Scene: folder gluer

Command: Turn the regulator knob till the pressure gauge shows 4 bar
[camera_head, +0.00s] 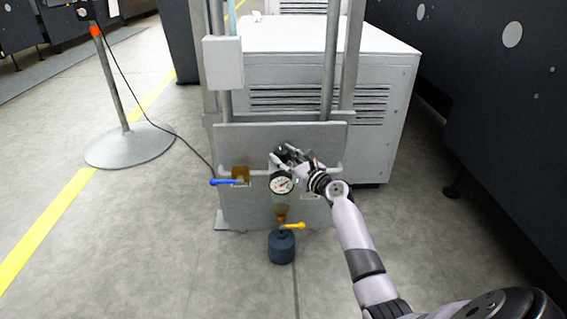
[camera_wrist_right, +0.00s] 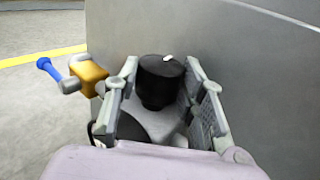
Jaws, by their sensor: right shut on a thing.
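The black regulator knob (camera_wrist_right: 160,80) has a white mark on its top and stands between the fingers of my right gripper (camera_wrist_right: 160,92) in the right wrist view. The fingers are shut on it. In the head view my right gripper (camera_head: 284,156) is at the top of the regulator on the grey panel, and the knob is mostly hidden there. The round white pressure gauge (camera_head: 281,183) is just below the gripper. Its dark needle is too small to read surely. My left gripper is not in view.
A brass valve with a blue lever (camera_head: 226,182) is on the panel (camera_head: 245,210) left of the gauge. A yellow lever (camera_head: 293,226) and a dark bowl (camera_head: 281,247) hang below. A grey cabinet (camera_head: 375,110) stands behind. A post with a round base (camera_head: 130,146) is at left.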

